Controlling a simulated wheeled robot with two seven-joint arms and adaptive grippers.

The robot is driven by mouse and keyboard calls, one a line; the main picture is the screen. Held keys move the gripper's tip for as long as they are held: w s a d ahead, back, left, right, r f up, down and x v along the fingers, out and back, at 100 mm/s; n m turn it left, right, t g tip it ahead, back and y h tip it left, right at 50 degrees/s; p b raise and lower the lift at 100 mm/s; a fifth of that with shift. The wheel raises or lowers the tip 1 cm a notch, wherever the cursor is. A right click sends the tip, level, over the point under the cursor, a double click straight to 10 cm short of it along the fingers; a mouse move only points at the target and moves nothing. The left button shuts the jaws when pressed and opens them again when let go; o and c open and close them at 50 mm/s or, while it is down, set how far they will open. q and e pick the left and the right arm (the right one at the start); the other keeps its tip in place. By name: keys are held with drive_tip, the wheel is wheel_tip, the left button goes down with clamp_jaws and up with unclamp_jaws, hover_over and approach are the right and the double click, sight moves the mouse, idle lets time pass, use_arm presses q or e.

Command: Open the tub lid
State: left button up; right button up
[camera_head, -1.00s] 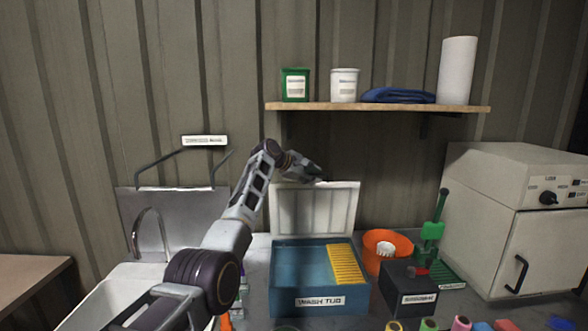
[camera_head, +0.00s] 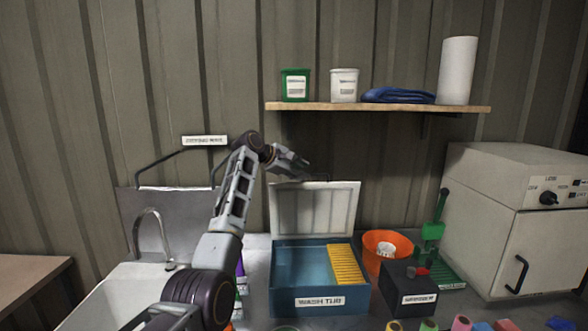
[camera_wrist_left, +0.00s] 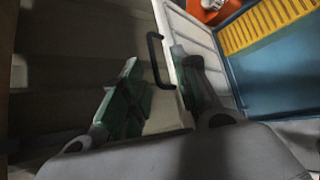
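The blue wash tub (camera_head: 320,301) stands on the counter with its white lid (camera_head: 313,212) raised upright at the back, so the tub is open. In the left wrist view the lid (camera_wrist_left: 193,32) is edge-on, with a black bar handle (camera_wrist_left: 157,62) on its outer face. My left gripper (camera_head: 300,166) is just above and behind the lid's top edge. In the wrist view its green-padded fingers (camera_wrist_left: 158,75) are spread, with the handle showing in the gap between the tips. I cannot tell whether they touch the lid. My right gripper is not in view.
A yellow ribbed rack (camera_head: 347,264) is inside the tub at right. An orange bowl (camera_head: 372,239), a black box (camera_head: 405,290) and a green press (camera_head: 432,230) stand to its right. A shelf (camera_head: 380,106) hangs above; a sink (camera_head: 110,295) is at left.

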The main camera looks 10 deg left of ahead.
use_arm(q)
drive_tip(key=shift+v, duration=1.35)
drive_tip(key=shift+f, duration=0.1)
